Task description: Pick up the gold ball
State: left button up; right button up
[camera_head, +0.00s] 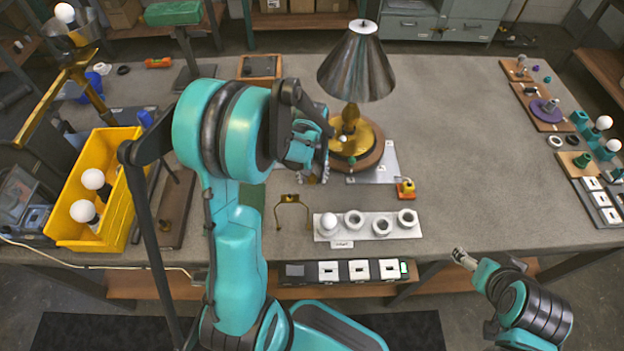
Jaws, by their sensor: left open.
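A table lamp with a dark metallic shade (357,68) stands at the back middle of the table on a round gold and brown base (372,150). Its gold stem bulges out below the shade. I cannot clearly make out a separate gold ball; a small pale round spot shows on the lamp near the stem. My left gripper (318,158) is open just left of the lamp base, partly hidden by its own arm. I cannot tell whether it touches the base. My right gripper (460,254) is off the table's front edge, far from the lamp; its jaws are too small to read.
A yellow bin (70,188) with white bulbs stands at the left. A white holder (338,236) with a bulb and several rings lies at the front middle, near a gold wire frame (292,199). Parts trays line the right edge.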

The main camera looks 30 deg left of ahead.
pick_arm(q)
jog(key=c, duration=1.1)
jog(key=shift+o, duration=0.2)
jog(key=shift+r, duration=0.1)
